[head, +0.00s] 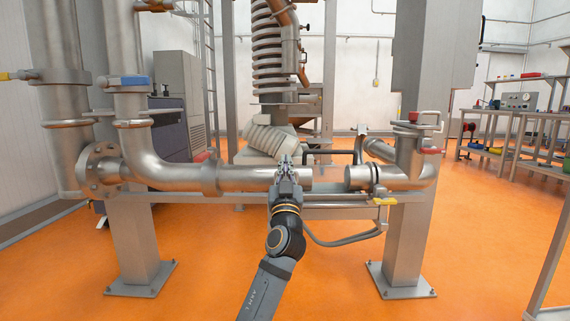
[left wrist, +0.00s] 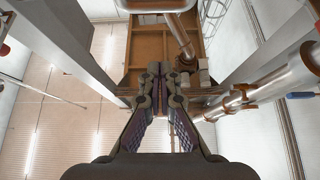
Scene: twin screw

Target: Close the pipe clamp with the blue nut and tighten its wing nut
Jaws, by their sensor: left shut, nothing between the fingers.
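My left gripper (head: 286,163) reaches up from the bottom of the head view and stands in front of the horizontal steel pipe (head: 245,179), near its right end. Its fingers are together with nothing between them; the left wrist view shows the closed fingers (left wrist: 160,75) pointing away from the camera. A dark ring (head: 374,179) sits around the short pipe stub right of a gap in the pipe line. My right gripper is not in view.
A blue handle (head: 130,81) sits on the left pipe and a red handle (head: 430,150) on the right pipe. Steel posts stand left (head: 133,235) and right (head: 402,245). A bent grey hose (head: 345,243) hangs below the pipe. The orange floor in front is clear.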

